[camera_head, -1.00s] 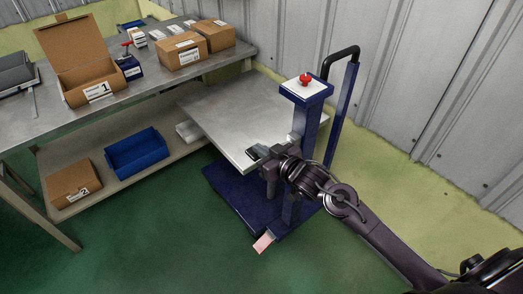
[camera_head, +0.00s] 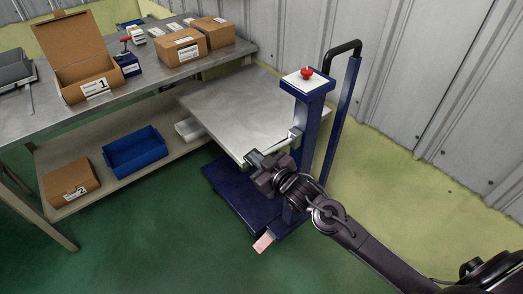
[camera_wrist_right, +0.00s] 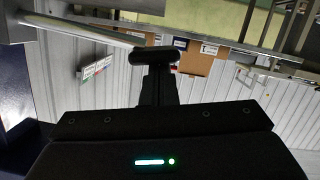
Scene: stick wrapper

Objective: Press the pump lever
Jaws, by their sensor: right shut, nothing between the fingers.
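The blue lift column (camera_head: 308,115) has a red knob (camera_head: 307,72) on its white top. A pale rod-like pump lever (camera_head: 277,146) runs from a grey bracket on the column toward the left. My right gripper (camera_head: 251,157) is shut and empty at the lever's left end, beside the platform edge. In the right wrist view the lever (camera_wrist_right: 85,30) comes in from the upper left, and its end lies close to the closed fingertips (camera_wrist_right: 153,54). I cannot tell whether they touch. My left gripper is not in view.
The grey lift platform (camera_head: 225,110) lies left of the column. A workbench (camera_head: 60,127) with boxes stands at the left. A blue bin (camera_head: 135,152) sits on its lower shelf. A pink-tipped pedal (camera_head: 263,243) is low at the base. Green floor is free in front.

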